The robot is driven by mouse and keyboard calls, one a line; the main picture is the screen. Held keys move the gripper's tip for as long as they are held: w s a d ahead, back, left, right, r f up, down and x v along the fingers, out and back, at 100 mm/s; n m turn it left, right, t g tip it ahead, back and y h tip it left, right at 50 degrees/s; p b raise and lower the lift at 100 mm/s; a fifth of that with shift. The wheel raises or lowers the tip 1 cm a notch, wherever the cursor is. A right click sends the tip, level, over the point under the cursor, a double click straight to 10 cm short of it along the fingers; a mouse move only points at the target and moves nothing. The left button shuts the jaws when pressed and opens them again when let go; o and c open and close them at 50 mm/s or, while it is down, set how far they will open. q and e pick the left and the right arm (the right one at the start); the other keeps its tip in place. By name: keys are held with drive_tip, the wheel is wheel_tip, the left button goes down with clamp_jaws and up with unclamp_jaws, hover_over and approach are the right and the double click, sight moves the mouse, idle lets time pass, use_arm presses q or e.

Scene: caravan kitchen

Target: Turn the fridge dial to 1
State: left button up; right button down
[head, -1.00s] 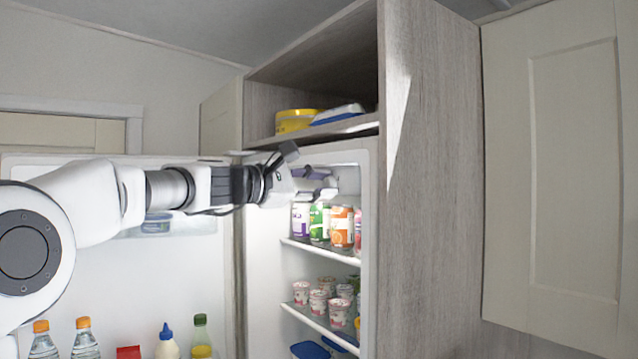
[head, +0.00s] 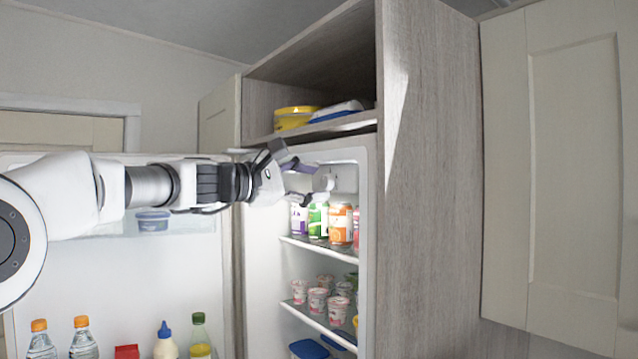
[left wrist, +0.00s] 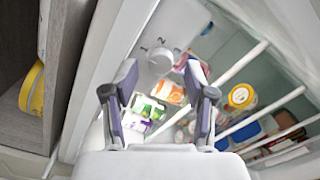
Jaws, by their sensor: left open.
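The fridge dial is a white round knob (left wrist: 161,60) on the white panel inside the fridge top, with small dark marks beside it in the left wrist view; its setting is too small to read surely. It also shows as a pale knob (head: 323,182) in the head view. My left gripper (head: 299,182) is open and empty, just left of the dial, apart from it. In the left wrist view its two fingers (left wrist: 162,88) stand wide apart, with the dial beyond them. My right gripper is not in view.
The open fridge door (head: 130,270) with bottles is at left. A wooden side panel (head: 430,180) borders the right. A yellow tub (head: 295,118) sits in the cupboard above.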

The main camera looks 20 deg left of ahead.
use_arm(q)
drive_tip(key=v, duration=0.6)
drive_tip(key=shift+f, duration=0.1)
